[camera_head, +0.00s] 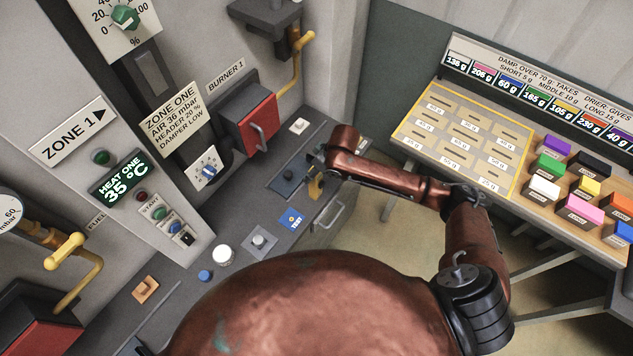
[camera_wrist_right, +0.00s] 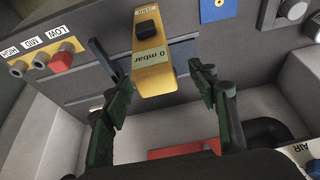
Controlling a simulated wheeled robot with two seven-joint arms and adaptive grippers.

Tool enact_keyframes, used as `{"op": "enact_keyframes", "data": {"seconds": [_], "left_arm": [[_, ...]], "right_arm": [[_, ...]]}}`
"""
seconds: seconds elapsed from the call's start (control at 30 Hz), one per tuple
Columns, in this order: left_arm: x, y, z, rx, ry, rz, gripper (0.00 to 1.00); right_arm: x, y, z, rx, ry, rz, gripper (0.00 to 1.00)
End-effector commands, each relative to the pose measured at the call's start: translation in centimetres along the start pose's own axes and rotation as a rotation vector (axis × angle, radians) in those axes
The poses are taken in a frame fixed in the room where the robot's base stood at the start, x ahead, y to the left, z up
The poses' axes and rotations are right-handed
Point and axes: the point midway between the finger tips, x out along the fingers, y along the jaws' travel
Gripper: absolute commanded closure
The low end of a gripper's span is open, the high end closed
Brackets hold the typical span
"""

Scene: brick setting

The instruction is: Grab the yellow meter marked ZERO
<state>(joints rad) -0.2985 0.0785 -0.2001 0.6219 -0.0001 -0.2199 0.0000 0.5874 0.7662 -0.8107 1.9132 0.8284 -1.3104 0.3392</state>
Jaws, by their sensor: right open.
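The yellow meter (camera_wrist_right: 148,62) is in the upper middle of the right wrist view. It has a black button near its top and a small display reading "0 mbar". A label at its top edge is upside down and hard to read. In the head view the yellow meter (camera_head: 316,188) shows small on the grey bench, partly beside my right gripper (camera_head: 322,168). In the right wrist view my right gripper (camera_wrist_right: 160,82) is open, its two dark green fingers on either side of the meter's lower end, with gaps on both sides. My left gripper is not in view.
A drawer handle (camera_head: 328,214) sticks out below. A table with coloured blocks (camera_head: 545,190) stands at right.

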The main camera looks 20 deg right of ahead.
Motion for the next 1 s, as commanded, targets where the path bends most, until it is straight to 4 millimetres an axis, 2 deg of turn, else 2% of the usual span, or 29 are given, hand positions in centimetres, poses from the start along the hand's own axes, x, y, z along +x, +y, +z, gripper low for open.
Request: {"op": "enact_keyframes", "data": {"seconds": [0.43, 0.7, 1.0], "left_arm": [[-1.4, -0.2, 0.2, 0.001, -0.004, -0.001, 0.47], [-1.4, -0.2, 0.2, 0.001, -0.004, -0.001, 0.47], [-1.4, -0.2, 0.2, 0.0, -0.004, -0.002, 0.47]], "right_arm": [[5.4, 0.5, 0.3, 0.0, -0.001, 0.001, 0.46], [5.8, 0.5, 0.3, -0.002, 0.0, 0.002, 0.46], [5.7, 0.5, 0.3, -0.002, -0.001, 0.002, 0.66]]}}
